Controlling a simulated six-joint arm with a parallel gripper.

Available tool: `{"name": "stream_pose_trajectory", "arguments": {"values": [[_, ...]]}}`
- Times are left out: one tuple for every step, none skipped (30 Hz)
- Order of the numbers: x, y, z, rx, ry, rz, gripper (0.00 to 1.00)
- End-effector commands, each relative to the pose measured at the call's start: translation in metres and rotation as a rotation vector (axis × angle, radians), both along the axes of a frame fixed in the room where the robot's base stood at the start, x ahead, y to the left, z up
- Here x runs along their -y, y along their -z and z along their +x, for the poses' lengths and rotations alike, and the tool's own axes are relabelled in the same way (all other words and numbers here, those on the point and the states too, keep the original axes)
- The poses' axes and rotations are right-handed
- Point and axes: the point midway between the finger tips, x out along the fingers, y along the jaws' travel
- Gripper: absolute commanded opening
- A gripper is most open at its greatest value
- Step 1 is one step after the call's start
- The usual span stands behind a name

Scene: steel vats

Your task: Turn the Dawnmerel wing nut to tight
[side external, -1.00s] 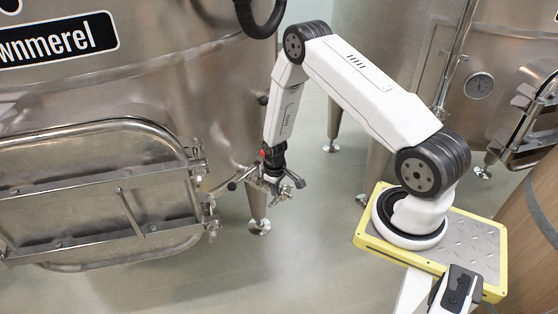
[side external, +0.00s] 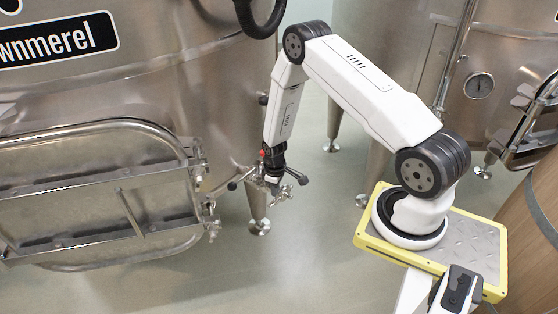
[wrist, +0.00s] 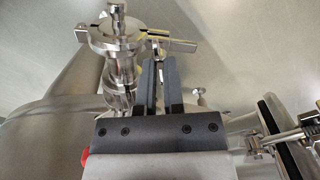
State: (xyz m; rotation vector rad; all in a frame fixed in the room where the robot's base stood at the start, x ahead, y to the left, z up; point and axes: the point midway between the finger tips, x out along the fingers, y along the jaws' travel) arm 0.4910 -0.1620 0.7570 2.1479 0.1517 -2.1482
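The Dawnmerel vat (side external: 100,90) fills the left of the side view, with its name plate near the top. In the wrist view a steel clamp (wrist: 117,42) sits around a pipe fitting. The wing nut (wrist: 182,46) shows at its right, its bar lying crosswise just beyond my fingertips. My gripper (wrist: 160,62) has its two dark fingers a narrow gap apart, at the wing nut. A bright bit of metal shows between the tips. I cannot tell whether the fingers press on it. In the side view my gripper (side external: 272,178) is at the fitting and the nut is too small to make out.
The vat's hatch (side external: 100,200) with its frame and latches is left of my gripper. A second vat (side external: 495,80) with a dial stands at the right. A wooden barrel (side external: 532,230) is at the right edge. The floor (side external: 300,250) below is clear.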

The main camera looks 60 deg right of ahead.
Motion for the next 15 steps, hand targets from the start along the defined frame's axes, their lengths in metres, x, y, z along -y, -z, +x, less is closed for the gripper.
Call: {"name": "stream_pose_trajectory", "arguments": {"values": [[0.0, -0.0001, 0.0, 0.0, 0.0, 0.0, 0.25], [0.0, -0.0001, 0.0, 0.0, 0.001, 0.0, 0.25], [0.0, -0.0001, 0.0, 0.0, 0.001, 0.0, 0.25], [0.0, -0.0001, 0.0, 0.0, 0.001, 0.0, 0.25], [0.0, -0.0001, 0.0001, 0.0, 0.001, 0.0, 0.25], [0.0, -0.0001, 0.0001, 0.0, 0.001, 0.0, 0.25], [0.0, -0.0001, 0.0001, 0.0, 0.001, 0.0, 0.25], [0.0, -0.0001, 0.0001, 0.0, 0.001, 0.0, 0.25], [0.0, -0.0001, 0.0001, 0.0, 0.001, 0.0, 0.25], [0.0, -0.0002, 0.0001, 0.0, 0.001, 0.0, 0.25], [0.0, -0.0004, 0.0001, 0.0, 0.001, 0.0, 0.25], [0.0001, -0.0008, 0.0001, 0.0, 0.001, 0.0, 0.25], [0.0001, -0.0014, 0.0002, 0.0, 0.001, 0.0, 0.25], [0.0001, -0.0021, 0.0002, 0.0, 0.001, 0.0, 0.25], [0.0002, -0.0034, 0.0003, 0.001, 0.002, 0.0, 0.25]]}}
